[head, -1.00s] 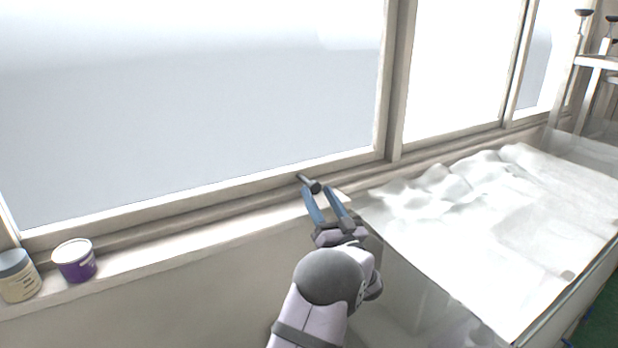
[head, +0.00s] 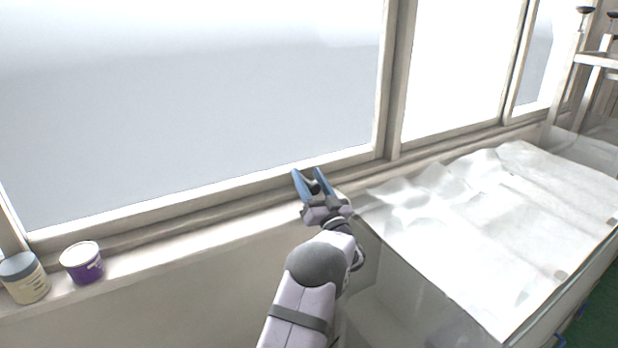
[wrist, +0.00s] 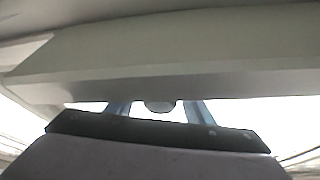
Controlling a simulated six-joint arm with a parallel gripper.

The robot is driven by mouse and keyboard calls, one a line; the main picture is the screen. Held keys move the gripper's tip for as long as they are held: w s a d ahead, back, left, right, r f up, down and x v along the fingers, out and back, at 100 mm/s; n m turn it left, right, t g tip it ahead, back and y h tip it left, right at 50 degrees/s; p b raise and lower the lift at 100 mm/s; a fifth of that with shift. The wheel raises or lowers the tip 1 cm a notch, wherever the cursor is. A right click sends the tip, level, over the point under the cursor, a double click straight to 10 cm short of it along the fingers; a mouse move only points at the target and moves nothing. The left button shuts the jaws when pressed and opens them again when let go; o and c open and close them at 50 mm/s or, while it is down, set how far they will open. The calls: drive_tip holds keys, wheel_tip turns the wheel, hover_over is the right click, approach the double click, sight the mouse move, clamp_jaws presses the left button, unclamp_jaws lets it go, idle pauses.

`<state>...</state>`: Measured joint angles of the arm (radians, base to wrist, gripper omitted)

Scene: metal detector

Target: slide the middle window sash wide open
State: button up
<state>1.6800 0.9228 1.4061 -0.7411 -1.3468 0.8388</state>
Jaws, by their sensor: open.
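A large framed window sash (head: 384,80) with a pale pane fills the left and centre of the head view. A small dark handle (head: 313,186) is on its bottom rail, partly hidden by my fingers. In the wrist view the rounded grey handle (wrist: 160,106) shows between the two blue fingers, below the pale rail (wrist: 180,50). My gripper (head: 307,172) is open at the bottom rail, with its fingers on either side of the handle. I cannot tell whether either finger touches it.
A jar (head: 24,278) and a purple tub (head: 84,264) stand on the sill (head: 190,240) at the left. A table under crumpled white sheeting (head: 500,240) is at the right. Another window pane (head: 455,70) and a pale stand (head: 590,80) are beyond.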

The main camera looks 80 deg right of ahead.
clamp_jaws()
drive_tip(key=shift+w+a+f, duration=0.1)
drive_tip(key=shift+w+a, duration=0.2)
drive_tip(key=shift+w, duration=0.05)
drive_tip(key=w+a+b, duration=1.6)
drive_tip(key=w+a, duration=1.1)
drive_tip(key=shift+a, duration=0.15)
drive_tip(key=shift+w+a, duration=0.35)
drive_tip(key=shift+r, duration=0.2)
drive_tip(key=shift+c, duration=1.5)
unclamp_jaws()
drive_tip(key=o, duration=0.3)
drive_tip(key=shift+w+a, duration=0.15)
drive_tip(key=shift+w, duration=0.05)
drive_tip(key=shift+s, duration=0.1)
